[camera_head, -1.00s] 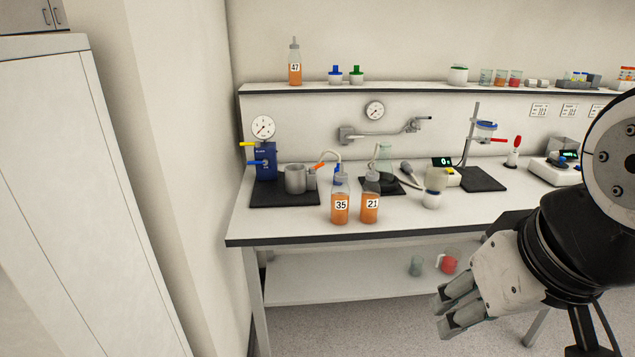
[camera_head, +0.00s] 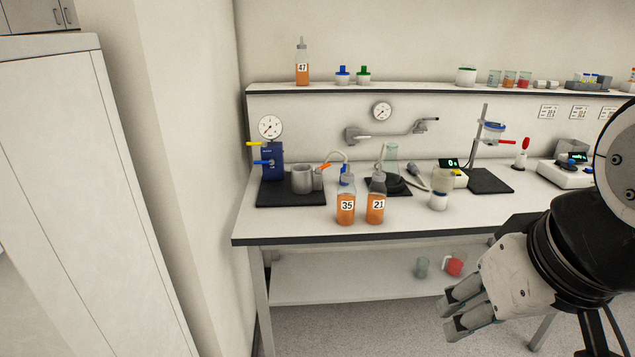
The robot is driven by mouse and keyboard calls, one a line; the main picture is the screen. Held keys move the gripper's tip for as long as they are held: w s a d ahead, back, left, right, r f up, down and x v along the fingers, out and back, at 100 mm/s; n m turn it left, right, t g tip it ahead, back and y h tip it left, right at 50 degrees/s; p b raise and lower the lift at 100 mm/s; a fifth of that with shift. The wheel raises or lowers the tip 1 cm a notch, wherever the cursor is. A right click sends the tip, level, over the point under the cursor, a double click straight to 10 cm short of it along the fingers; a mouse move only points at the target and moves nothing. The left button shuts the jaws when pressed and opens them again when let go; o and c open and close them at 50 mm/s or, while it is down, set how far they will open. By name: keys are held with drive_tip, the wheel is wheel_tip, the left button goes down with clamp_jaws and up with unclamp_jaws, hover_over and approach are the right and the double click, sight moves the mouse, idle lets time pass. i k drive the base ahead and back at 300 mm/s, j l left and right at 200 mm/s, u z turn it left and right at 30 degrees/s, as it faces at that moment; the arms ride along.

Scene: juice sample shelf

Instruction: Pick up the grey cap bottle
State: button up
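Bottle 21 (camera_head: 376,203) stands upright on the bench near its front edge, with orange liquid and a grey cap. Bottle 35 (camera_head: 346,206) stands close to its left, also with orange liquid; blue shows at its top, but I cannot tell whether that is its cap. Bottle 47 (camera_head: 302,68), with orange liquid and a grey cap, stands on the wall shelf at the upper left. My gripper (camera_head: 458,312) is at the lower right, in front of the bench and apart from all the bottles. It looks empty; its finger gap is unclear from this angle.
The bench (camera_head: 262,224) has some clear top around the bottles. Behind them are a blue pump (camera_head: 270,160), a metal cup (camera_head: 302,180) and a flask (camera_head: 390,155). A white jar (camera_head: 439,200) stands to the right. A tall cabinet (camera_head: 85,200) is at the left.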

sight(347, 192)
drive_tip(key=i+j, duration=0.1)
drive_tip(key=i, duration=0.55)
drive_tip(key=i+j, duration=0.15)
drive_tip(key=i, duration=0.45)
